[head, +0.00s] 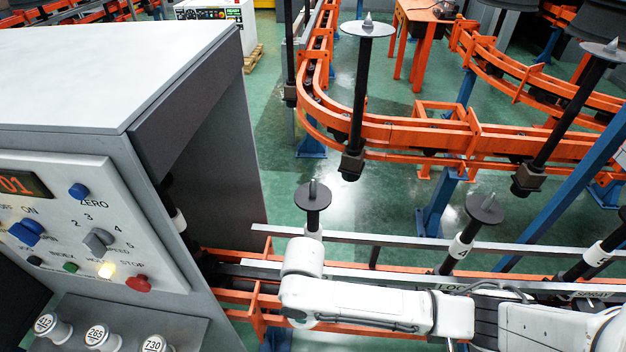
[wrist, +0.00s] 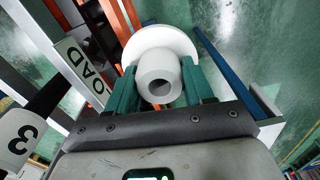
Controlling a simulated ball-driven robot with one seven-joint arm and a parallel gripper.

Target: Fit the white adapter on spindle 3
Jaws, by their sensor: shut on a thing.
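My gripper (wrist: 160,84) is shut on the white adapter (wrist: 160,52) in the wrist view. The adapter has a wide round flange and a narrower hollow hub facing the camera, held between two green fingers. Spindle 3 (wrist: 20,134), a dark rod with a white band marked 3, stands at the left edge of the wrist view, apart from the adapter; its top is out of that view. In the head view my gripper and the adapter do not show. A dark spindle with a round disc (head: 313,196) stands behind my white arm; its number is hidden.
Spindle 4 (head: 461,248) and another spindle (head: 594,256) stand to the right along the rail. A LOAD sign (wrist: 80,68) is close left of my gripper. A grey cabinet (head: 170,70) with a control panel blocks the left. Several numbered white pieces (head: 98,337) sit below the panel.

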